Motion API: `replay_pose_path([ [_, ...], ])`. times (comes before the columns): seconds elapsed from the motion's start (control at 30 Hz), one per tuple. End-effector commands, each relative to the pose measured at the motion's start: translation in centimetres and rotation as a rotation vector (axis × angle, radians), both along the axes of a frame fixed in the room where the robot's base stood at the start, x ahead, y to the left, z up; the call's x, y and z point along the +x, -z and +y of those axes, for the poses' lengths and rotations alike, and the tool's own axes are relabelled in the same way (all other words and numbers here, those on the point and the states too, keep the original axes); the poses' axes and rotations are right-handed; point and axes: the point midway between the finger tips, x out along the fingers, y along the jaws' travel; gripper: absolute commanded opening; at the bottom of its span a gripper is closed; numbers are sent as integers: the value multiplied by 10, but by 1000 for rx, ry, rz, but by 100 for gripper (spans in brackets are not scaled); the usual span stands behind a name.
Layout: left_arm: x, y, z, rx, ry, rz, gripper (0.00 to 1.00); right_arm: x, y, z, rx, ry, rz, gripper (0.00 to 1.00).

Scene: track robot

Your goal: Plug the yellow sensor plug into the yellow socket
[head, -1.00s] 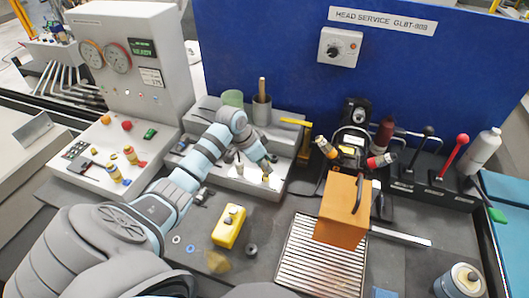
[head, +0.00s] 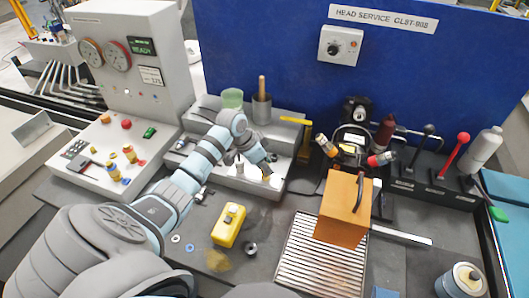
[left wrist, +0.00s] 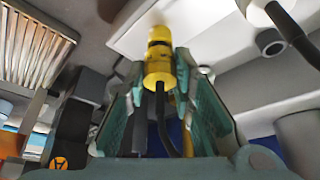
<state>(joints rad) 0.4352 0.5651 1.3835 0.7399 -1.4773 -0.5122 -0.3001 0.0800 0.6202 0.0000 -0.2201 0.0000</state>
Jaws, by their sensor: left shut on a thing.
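My left gripper (head: 262,165) reaches down over a pale block (head: 235,178) at the middle of the bench. In the left wrist view its green fingers (left wrist: 160,72) are shut on the yellow sensor plug (left wrist: 158,74), whose black cable runs back between them. The plug points at a white panel (left wrist: 125,32). A yellow cylindrical part with dark bands (left wrist: 159,36) continues in line beyond the plug. I cannot tell whether this is the plug's front or the yellow socket. In the head view the gripper largely hides the plug. My right gripper is not in view.
A yellow box (head: 229,226) and small rings lie in front. An orange block (head: 342,205) stands by a slatted grate (head: 318,262) to the right. Levers (head: 455,155) are farther right.

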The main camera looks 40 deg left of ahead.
Motion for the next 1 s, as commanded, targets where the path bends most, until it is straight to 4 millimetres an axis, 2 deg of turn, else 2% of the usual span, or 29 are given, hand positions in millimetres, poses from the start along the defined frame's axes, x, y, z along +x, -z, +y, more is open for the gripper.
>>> replay_pose_path([
  [0.43, 0, 12, 0, 0, -1, 0, 0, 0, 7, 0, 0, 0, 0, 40],
  [0.47, 0, 12, 0, 0, -1, 0, 27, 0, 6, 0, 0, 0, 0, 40],
  [0.57, 0, 11, 0, 0, 0, 0, 43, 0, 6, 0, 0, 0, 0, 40],
  [0.6, 0, 11, 0, 0, 0, 0, 46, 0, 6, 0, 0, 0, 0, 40],
  [0.87, 0, 10, 0, 1, 0, 0, 46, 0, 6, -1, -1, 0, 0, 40],
  [1.0, -5, -3, 4, 3, -1, -4, 46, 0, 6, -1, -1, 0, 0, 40],
])
